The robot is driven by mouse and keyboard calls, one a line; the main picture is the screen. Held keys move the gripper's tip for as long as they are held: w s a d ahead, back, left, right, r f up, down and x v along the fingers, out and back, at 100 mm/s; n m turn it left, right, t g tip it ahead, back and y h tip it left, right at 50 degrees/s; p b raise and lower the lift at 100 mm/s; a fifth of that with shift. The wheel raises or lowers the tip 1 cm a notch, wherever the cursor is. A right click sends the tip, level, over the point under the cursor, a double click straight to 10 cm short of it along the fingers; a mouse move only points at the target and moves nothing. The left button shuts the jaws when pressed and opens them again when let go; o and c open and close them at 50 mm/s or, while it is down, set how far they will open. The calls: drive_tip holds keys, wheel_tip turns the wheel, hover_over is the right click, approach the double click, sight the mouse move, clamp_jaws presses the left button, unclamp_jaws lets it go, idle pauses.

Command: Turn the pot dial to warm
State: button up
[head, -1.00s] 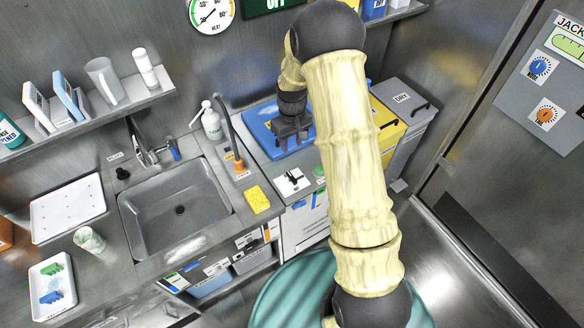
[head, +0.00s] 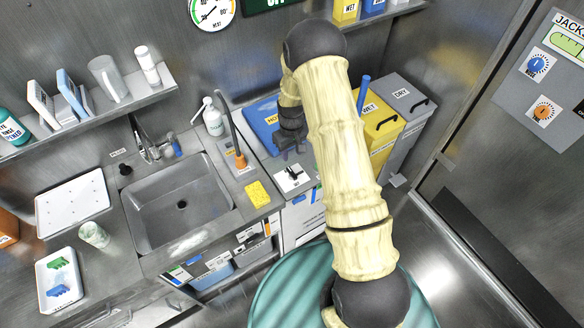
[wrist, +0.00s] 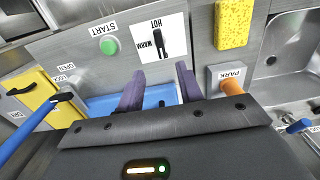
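The pot dial is a black bar knob (wrist: 158,42) on a white plate (wrist: 172,28) marked HOT and WARM in the wrist view. The bar runs roughly up and down in that view, with its upper end near HOT; WARM is to its left. In the head view the dial (head: 292,175) is on the counter's right part, beside the sink. My gripper (wrist: 158,82) has two purple fingers spread apart with nothing between them. In the head view my gripper (head: 291,147) is above and behind the dial, apart from it.
A green START button (wrist: 110,46) sits beside the dial plate. An orange-based tool at PARK (wrist: 231,88) and a yellow sponge (wrist: 232,22) are on the other side. A blue HOT lid (head: 262,118) and yellow WET bin (head: 380,125) stand behind.

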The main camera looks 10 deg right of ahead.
sight(292, 172)
wheel_tip(292, 172, down, 11)
drive_tip(key=p, duration=0.3)
idle(0.4)
clamp_jaws()
